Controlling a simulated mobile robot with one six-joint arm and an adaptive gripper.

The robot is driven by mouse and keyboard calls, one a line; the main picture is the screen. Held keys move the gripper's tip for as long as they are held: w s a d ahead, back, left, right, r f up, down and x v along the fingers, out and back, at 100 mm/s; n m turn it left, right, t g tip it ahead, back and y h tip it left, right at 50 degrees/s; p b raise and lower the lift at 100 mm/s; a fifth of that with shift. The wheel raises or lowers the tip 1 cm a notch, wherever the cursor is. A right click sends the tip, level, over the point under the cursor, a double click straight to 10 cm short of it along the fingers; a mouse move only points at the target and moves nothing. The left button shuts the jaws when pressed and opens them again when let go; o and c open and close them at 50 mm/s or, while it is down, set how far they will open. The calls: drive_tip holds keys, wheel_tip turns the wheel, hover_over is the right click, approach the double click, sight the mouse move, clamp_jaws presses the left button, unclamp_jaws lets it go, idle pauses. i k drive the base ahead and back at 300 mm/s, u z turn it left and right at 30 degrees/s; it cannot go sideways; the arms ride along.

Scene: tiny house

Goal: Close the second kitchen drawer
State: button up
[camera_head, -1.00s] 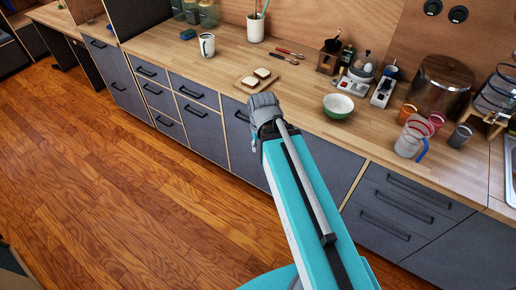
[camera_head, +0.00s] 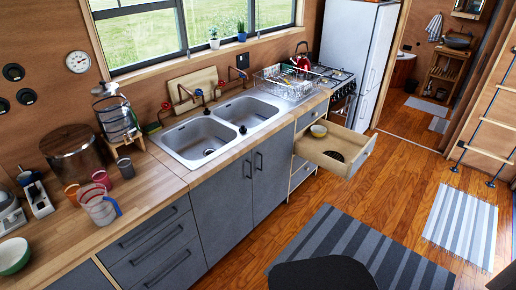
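One kitchen drawer (camera_head: 346,163) stands pulled out from the cabinet column between the grey double doors and the stove, with its front (camera_head: 363,159) out over the floor. A pale bowl (camera_head: 318,131) and a dark round item (camera_head: 334,155) are inside it. A closed grey drawer front (camera_head: 310,117) sits just above it in the same column. Below it the column's front looks light, and I cannot tell its details. My gripper is not in view; a dark rounded shape at the bottom edge cannot be made out.
The counter holds a double sink (camera_head: 205,139), a dish rack (camera_head: 284,82) and a glass pitcher (camera_head: 98,205). Grey double doors (camera_head: 249,179) and closed drawers (camera_head: 155,250) lie to the left. A striped rug (camera_head: 362,252) covers the floor in front. Wooden floor around the open drawer is clear.

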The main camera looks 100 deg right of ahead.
sight(355, 147)
drive_tip(key=k, duration=1.6)
drive_tip(key=z, duration=3.1)
